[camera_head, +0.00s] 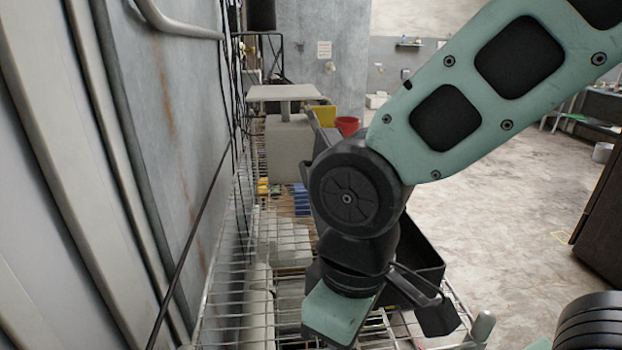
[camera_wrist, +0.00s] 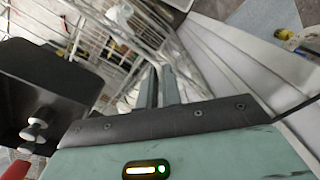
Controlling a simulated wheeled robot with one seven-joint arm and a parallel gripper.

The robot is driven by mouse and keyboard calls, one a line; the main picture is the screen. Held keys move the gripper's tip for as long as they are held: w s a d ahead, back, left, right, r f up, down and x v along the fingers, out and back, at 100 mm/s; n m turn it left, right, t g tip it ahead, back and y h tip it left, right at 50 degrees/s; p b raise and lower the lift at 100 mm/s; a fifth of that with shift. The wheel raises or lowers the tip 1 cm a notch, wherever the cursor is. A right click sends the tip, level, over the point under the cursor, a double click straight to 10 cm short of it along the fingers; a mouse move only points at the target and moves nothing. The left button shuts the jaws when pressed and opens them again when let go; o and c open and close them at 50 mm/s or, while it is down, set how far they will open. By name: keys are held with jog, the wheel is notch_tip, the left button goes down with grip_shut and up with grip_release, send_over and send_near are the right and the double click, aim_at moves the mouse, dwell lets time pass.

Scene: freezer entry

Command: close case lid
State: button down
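A black open case (camera_head: 425,250) sits on the wire shelf in the head view, mostly behind my arm. A dark upright panel (camera_head: 322,148) shows behind my wrist joint and may be its lid; I cannot tell for certain. In the wrist view a large dark panel or case part (camera_wrist: 40,85) fills the left side, to the left of my fingers and apart from them. My gripper (camera_wrist: 161,75) has its two fingers close together at the centre of the wrist view, with nothing seen between them. The fingers are hidden in the head view.
The wire shelf (camera_head: 225,290) runs along the grey wall (camera_head: 170,110) at left. A pale box (camera_head: 288,150), a yellow bin (camera_head: 324,115) and a red bucket (camera_head: 347,125) stand further back. Pale knobs (camera_wrist: 35,132) show in the wrist view.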

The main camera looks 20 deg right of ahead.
jog(key=w+a+r+m+h+p, duration=0.25)
jog(key=w+r+m+p, duration=0.25)
jog(key=w+r+p, duration=0.5)
jog(key=w+a+r+m+h+p, duration=0.1)
jog(key=w+r+m+h+p, duration=0.35)
jog(key=w+r, duration=0.85)
jog(key=d+f+y+p, duration=0.2)
jog(key=d+f+p, duration=0.2)
jog(key=f, duration=0.6)
jog(key=shift+d+f+g+p, duration=0.25)
jog(key=shift+g+p, duration=0.15)
jog(key=shift+p, duration=0.15)
jog(key=shift+a+m, duration=0.1)
jog(key=shift+m, duration=0.15)
jog(key=shift+w, duration=0.1)
